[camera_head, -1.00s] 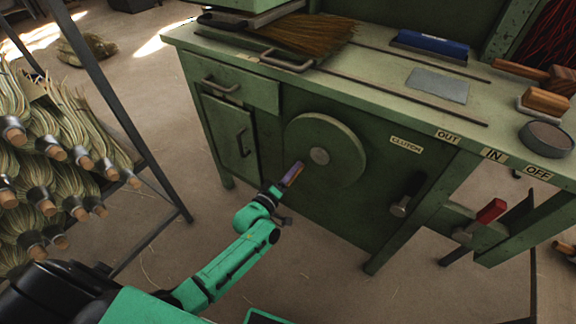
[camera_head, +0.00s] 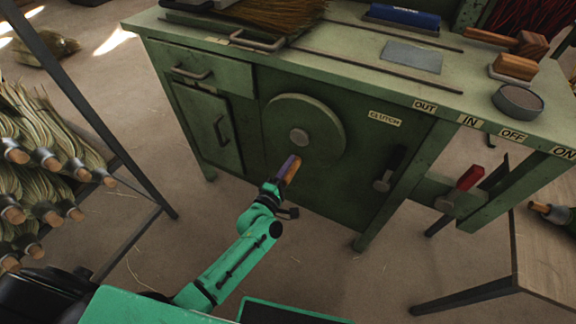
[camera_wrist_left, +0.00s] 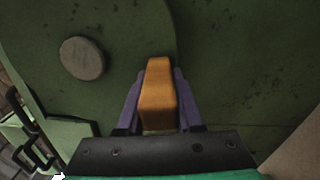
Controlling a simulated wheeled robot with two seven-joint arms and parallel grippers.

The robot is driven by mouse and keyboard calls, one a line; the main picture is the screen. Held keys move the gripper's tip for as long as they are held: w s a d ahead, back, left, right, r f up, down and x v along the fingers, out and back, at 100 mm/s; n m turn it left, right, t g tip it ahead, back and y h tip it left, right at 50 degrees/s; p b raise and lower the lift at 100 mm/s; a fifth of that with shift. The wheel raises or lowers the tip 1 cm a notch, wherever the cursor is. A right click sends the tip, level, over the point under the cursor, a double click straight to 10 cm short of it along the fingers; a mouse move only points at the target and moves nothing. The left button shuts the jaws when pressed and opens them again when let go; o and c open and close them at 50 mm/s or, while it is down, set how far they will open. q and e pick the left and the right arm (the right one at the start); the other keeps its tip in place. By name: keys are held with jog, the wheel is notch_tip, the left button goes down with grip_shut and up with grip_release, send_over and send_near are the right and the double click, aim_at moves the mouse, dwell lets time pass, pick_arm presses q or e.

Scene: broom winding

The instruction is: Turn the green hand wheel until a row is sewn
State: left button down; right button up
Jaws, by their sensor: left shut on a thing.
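The green hand wheel (camera_head: 304,118) is a round disc with a grey hub (camera_head: 299,137) on the front of the green cabinet. In the left wrist view the hub (camera_wrist_left: 82,58) is at the upper left. My left gripper (camera_head: 288,170) is at the wheel's lower edge. It is shut on the wheel's orange-brown handle (camera_wrist_left: 158,95), which sits between its purple fingers in the left wrist view. The handle's far end, where it would meet the wheel, is hidden. My right gripper is not in view.
A rack of bristle bundles (camera_head: 40,165) stands at the left. A wooden table (camera_head: 545,245) is at lower right.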

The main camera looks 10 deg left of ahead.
pick_arm(q)
jog(key=shift+f, duration=0.15)
jog(key=c, duration=0.6)
grip_release()
jog(key=shift+o, duration=0.2)
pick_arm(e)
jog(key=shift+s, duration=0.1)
pick_arm(q)
jog(key=p+v, duration=0.1)
jog(key=v, duration=1.3)
jog(key=shift+s, duration=0.3)
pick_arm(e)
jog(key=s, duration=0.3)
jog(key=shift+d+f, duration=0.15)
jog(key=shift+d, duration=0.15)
pick_arm(q)
jog(key=shift+a, duration=0.1)
